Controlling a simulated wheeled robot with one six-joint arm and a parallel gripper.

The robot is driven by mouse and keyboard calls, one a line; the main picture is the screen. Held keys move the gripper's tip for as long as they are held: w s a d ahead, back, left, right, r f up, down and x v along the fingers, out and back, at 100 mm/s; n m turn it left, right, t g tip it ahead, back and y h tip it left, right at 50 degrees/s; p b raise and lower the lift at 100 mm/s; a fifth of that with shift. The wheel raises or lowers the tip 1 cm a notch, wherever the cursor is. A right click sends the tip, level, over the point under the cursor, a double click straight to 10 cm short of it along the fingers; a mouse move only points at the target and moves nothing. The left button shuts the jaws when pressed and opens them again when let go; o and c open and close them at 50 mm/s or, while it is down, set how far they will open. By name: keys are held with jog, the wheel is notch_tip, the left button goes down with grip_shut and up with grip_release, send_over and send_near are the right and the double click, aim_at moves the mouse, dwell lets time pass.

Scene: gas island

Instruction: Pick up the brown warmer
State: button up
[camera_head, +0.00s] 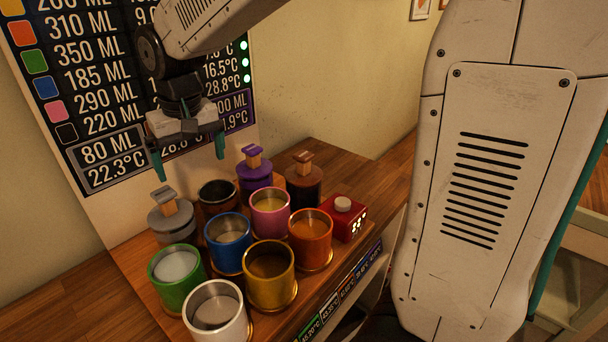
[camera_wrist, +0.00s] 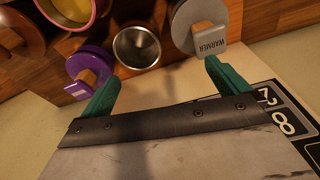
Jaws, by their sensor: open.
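The brown warmer (camera_head: 306,190) is a dark brown round pot with a wooden block handle and a brown tab on top. It stands upright at the back right of the group on the wooden counter. In the wrist view a dark brown rounded thing with a wooden handle, apparently the brown warmer (camera_wrist: 27,22), is cut off at the upper left corner. My gripper (camera_head: 188,157) is open and empty, with teal fingers pointing down. It hangs above the back left of the group, left of the brown warmer and apart from it. It also shows in the wrist view (camera_wrist: 162,75).
A purple warmer (camera_head: 254,178) stands left of the brown one, and a grey warmer (camera_head: 172,222) is further left. Several coloured mugs crowd the front, including a pink mug (camera_head: 270,212). A red timer-like box (camera_head: 344,220) sits to the right. A display board (camera_head: 110,95) stands behind.

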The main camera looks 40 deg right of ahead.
jog(key=s+d+m, duration=0.1)
jog(key=d+m, duration=0.1)
jog(key=d, duration=1.3)
jog(key=n+g, duration=0.1)
send_over(303, 154)
jog(key=w, duration=0.1)
jog(key=shift+d+r, duration=0.15)
jog(key=shift+d, duration=0.05)
jog(key=n, duration=0.2)
jog(key=shift+s+a+f+n+g, duration=0.2)
jog(key=shift+s+a+n+g, duration=0.1)
jog(key=shift+s+g, duration=0.1)
notch_tip(303, 154, down, 8)
jog(key=shift+d+r, duration=0.15)
jog(key=shift+r, duration=0.05)
jog(key=c, duration=1)
